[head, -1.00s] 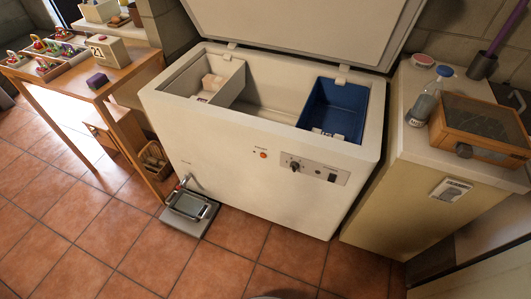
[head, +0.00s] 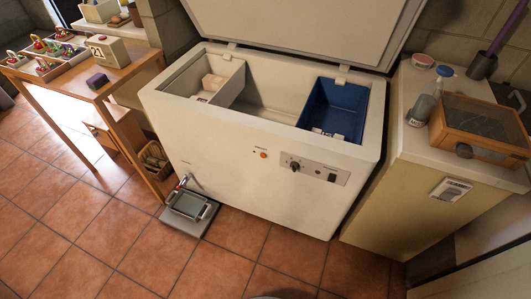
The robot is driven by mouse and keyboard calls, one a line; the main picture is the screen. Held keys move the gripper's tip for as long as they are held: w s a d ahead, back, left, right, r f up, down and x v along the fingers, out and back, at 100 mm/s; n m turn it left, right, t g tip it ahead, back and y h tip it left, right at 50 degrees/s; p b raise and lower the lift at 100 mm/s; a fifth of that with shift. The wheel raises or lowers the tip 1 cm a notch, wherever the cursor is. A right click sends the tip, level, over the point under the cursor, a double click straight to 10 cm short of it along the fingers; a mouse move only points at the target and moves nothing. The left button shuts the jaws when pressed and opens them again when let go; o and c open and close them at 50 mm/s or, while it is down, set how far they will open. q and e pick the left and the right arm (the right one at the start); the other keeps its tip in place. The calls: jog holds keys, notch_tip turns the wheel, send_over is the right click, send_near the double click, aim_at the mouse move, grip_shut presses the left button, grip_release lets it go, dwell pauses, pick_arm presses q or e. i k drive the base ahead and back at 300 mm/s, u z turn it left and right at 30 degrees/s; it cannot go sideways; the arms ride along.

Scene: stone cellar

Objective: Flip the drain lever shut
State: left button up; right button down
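A white chest freezer (head: 240,155) stands in the middle of the head view with its lid (head: 300,25) raised. At the foot of its lower left front is a small lever with a red part (head: 181,183). It sticks up over a grey tray (head: 189,205) on a flat grey base on the floor. The lever is small in the picture, and I cannot tell its exact position. Neither of my grippers is in view.
A wooden table (head: 95,85) with trays of colourful items stands at left, a wicker basket (head: 154,158) beneath it. At right, a cream cabinet (head: 390,180) carries a bottle and a wooden box (head: 478,128). The tiled floor (head: 90,230) in front is clear.

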aim_at(178, 187)
jog(key=u, duration=0.55)
jog(key=k, duration=0.65)
jog(key=u, duration=0.75)
jog(key=i, duration=1.05)
jog(key=z, duration=0.7)
